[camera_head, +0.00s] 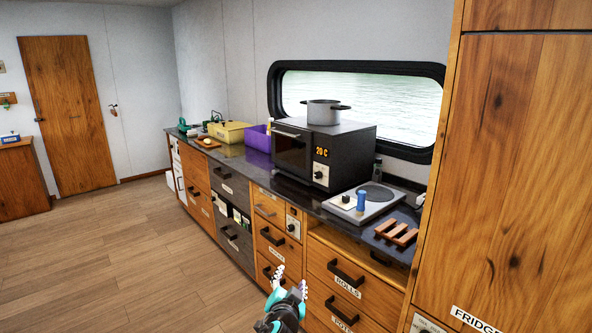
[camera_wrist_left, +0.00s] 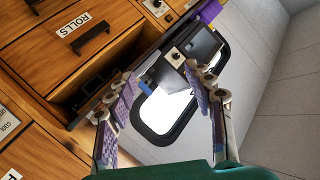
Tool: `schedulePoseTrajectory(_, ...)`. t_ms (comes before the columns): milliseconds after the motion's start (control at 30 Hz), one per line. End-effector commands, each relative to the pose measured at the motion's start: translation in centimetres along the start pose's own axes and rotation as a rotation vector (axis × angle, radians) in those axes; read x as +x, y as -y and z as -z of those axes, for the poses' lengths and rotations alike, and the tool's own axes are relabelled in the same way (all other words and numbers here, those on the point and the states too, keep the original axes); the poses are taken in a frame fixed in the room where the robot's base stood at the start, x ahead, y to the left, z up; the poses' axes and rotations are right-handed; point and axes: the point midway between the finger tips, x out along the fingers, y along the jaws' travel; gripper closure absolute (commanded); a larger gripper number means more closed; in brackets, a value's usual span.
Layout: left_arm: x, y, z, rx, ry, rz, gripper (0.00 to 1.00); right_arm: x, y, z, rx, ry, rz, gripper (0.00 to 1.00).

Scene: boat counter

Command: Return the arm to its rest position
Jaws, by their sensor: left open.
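My left gripper (camera_head: 290,282) is at the bottom middle of the head view, in front of the counter's drawers. Its fingers are spread, with nothing between them. In the left wrist view the left gripper (camera_wrist_left: 160,85) also shows open and empty, its two padded fingers apart. Behind them, that view shows a drawer front labelled ROLLS (camera_wrist_left: 75,25) and the window (camera_wrist_left: 165,112), tilted. My right gripper is in neither view.
The counter (camera_head: 310,205) holds an oven (camera_head: 290,150) with a grey pot (camera_head: 322,112) on top, a hob (camera_head: 378,196), a wooden rack (camera_head: 396,233), a yellow box (camera_head: 229,131) and a purple bin (camera_head: 257,139). A tall fridge cabinet (camera_head: 520,150) stands at right. The floor (camera_head: 110,260) at left is clear.

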Motion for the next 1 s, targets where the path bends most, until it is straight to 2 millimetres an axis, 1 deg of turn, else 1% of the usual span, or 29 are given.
schedulePoseTrajectory(33,-1.8,2.2,-1.3,-0.042,0.057,0.012,0.47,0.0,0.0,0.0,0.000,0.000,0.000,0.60)
schedulePoseTrajectory(100,-4.4,4.5,-3.3,-0.104,0.139,0.019,0.47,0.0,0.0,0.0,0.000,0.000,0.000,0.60)
schedulePoseTrajectory(167,-6.8,6.1,-5.1,-0.156,0.209,0.021,0.47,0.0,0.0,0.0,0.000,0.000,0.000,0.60)
schedulePoseTrajectory(200,-8.4,6.9,-6.3,-0.193,0.254,0.020,0.47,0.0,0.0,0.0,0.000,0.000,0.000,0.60)
schedulePoseTrajectory(267,-11.1,7.7,-8.2,-0.246,0.321,0.015,0.47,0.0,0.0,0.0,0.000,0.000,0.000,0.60)
schedulePoseTrajectory(300,-12.9,8.1,-9.5,-0.282,0.364,0.009,0.47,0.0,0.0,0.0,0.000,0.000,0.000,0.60)
schedulePoseTrajectory(367,-15.7,8.3,-11.3,-0.336,0.426,-0.003,0.47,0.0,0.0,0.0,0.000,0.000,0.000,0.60)
schedulePoseTrajectory(400,-17.5,8.2,-12.5,-0.373,0.467,-0.014,0.47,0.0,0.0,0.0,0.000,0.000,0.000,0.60)
schedulePoseTrajectory(467,-20.2,7.7,-14.2,-0.426,0.523,-0.033,0.47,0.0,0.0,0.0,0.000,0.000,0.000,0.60)
schedulePoseTrajectory(500,-21.9,7.3,-15.2,-0.461,0.557,-0.048,0.47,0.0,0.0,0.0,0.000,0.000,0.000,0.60)
schedulePoseTrajectory(600,-25.5,5.9,-17.3,-0.535,0.626,-0.085,0.47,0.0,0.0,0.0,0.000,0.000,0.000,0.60)
schedulePoseTrajectory(700,-28.0,4.5,-18.6,-0.588,0.672,-0.118,0.47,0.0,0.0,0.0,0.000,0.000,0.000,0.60)
schedulePoseTrajectory(800,-29.4,3.6,-19.2,-0.619,0.696,-0.140,0.47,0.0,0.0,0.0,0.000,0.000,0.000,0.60)
schedulePoseTrajectory(867,-29.8,3.4,-19.4,-0.628,0.704,-0.147,0.47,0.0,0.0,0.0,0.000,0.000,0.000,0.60)
schedulePoseTrajectory(1000,-29.9,3.3,-19.4,-0.630,0.705,-0.148,0.47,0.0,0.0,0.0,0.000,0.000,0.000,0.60)
